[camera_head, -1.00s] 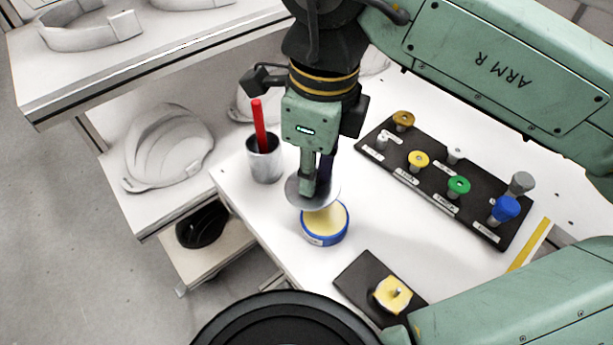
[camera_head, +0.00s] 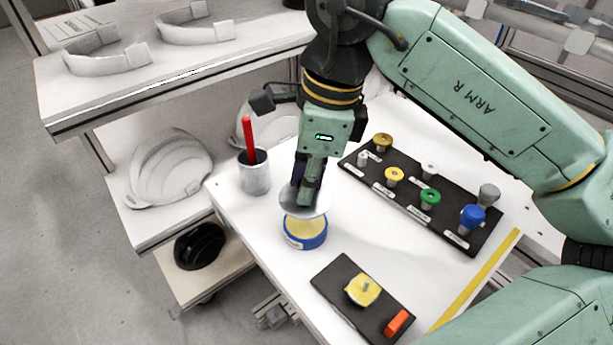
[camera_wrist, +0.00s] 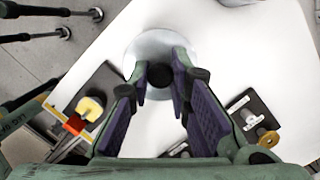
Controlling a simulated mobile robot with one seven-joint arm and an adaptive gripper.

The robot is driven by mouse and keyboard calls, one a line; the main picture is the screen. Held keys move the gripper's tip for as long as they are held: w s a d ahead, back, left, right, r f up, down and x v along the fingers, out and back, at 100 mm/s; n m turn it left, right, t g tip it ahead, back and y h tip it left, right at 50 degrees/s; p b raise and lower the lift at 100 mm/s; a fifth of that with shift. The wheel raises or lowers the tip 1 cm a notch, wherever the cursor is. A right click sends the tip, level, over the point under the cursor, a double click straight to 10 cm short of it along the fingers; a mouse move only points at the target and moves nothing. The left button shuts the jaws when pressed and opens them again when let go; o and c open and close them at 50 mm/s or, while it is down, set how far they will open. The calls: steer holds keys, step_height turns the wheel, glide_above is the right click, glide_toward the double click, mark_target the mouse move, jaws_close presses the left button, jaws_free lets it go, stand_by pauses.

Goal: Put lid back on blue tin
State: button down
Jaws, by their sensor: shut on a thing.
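The blue tin (camera_head: 304,237) stands upright on the white table, and part of its yellow inside shows. The silver round lid (camera_head: 317,206) is just above the tin's far side in the head view and hides that part of its opening. A gap between lid and tin cannot be judged for sure. My gripper (camera_head: 306,192) points down and is shut on the lid's knob. In the wrist view the dark knob (camera_wrist: 160,75) sits between the fingers, with the pale lid (camera_wrist: 150,48) beyond; the lid hides the tin there.
A metal cup (camera_head: 254,178) with a red stick stands left of the tin. A black board (camera_head: 447,201) with several coloured knobs lies right. A smaller dark board (camera_head: 345,301) with a yellow knob and orange block lies in front. Shelves with helmet shells (camera_head: 168,168) stand left.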

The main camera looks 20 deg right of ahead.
mark_target(307, 222)
steer(key=shift+f+b, duration=1.85)
steer(key=shift+f, duration=0.8)
steer(key=shift+f+b, duration=0.15)
steer(key=shift+b, duration=0.8)
stand_by(0.3)
stand_by(0.4)
steer(key=c, duration=1.4)
jaws_free()
steer(key=o, duration=0.5)
steer(key=shift+c, duration=0.2)
